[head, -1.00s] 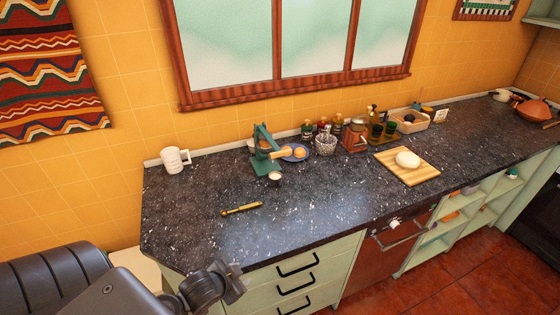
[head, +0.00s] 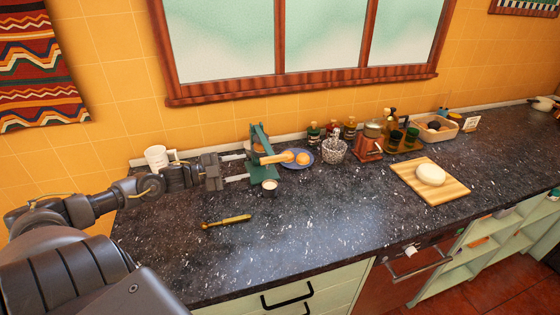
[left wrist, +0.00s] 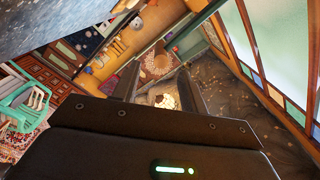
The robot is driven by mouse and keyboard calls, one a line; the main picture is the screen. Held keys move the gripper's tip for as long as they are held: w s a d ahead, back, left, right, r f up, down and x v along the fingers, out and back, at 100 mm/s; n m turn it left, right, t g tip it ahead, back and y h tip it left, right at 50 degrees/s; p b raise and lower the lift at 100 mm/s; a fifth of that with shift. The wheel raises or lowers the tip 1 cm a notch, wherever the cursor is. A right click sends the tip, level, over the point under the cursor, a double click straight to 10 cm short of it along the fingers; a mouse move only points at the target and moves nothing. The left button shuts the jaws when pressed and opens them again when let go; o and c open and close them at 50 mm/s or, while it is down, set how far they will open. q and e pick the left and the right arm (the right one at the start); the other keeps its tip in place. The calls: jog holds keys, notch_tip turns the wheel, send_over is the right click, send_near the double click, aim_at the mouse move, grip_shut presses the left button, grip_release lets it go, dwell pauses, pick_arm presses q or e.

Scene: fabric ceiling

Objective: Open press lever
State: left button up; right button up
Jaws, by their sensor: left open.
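The green press (head: 256,140) stands upright on the dark counter near the back wall. Its wooden lever handle (head: 277,158) sticks out to the right, and a small pale cup (head: 270,185) is at its foot. My left gripper (head: 241,169) is open, just left of the press, with its fingers pointing right toward it. I cannot tell whether the fingertips touch the press. In the left wrist view the two fingers (left wrist: 158,72) stand apart; what lies between them there is unclear. My right gripper is not in view.
A white mug (head: 156,157) stands behind my left arm. A brass-coloured tool (head: 226,221) lies in front. The counter's front middle is clear.

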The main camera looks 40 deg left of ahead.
aim_at(268, 157)
pick_arm(q)
jog(key=p+x, duration=0.1)
jog(key=x, duration=0.2)
jog(key=p+x, duration=0.1)
jog(key=x, duration=0.2)
jog(key=r+x, duration=0.1)
jog(key=x, duration=0.2)
jog(key=shift+d+p, duration=0.2)
jog(key=shift+p, duration=0.2)
jog(key=shift+w+d+f, duration=0.1)
jog(key=shift+w+d, duration=0.35)
jog(key=shift+w, duration=0.1)
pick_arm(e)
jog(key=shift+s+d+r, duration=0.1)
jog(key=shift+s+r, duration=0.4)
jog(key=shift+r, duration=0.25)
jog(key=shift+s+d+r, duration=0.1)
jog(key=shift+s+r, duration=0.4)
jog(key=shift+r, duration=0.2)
pick_arm(q)
grip_shut()
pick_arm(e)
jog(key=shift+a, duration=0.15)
